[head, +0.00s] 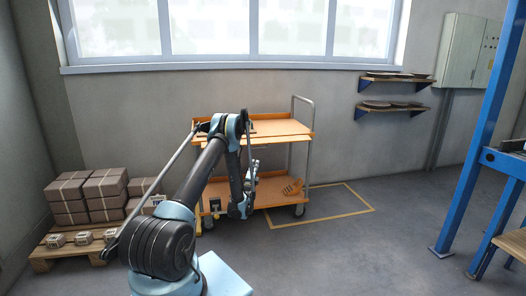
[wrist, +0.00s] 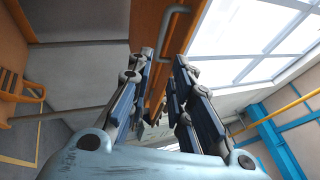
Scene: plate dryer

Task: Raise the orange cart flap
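The orange cart (head: 297,128) stands below the window, with a flat top and a lower shelf. An orange board (head: 262,140) runs along its front top edge; I take this as the flap, but my arm partly hides it. My gripper (head: 252,175) is in front of the cart, below the top's level. In the wrist view, my gripper (wrist: 165,60) has its two fingers apart. An orange panel edge (wrist: 151,25) with a grey bar handle (wrist: 179,22) appears between and beyond the fingertips. I cannot tell whether either finger touches it.
An orange slotted holder (head: 293,187) sits on the lower shelf (head: 270,198). Wrapped boxes (head: 105,187) on a pallet stand at left. Wall shelves (head: 392,107) and a blue frame (head: 475,150) are at right. Floor right of the cart is clear, with yellow marking (head: 345,213).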

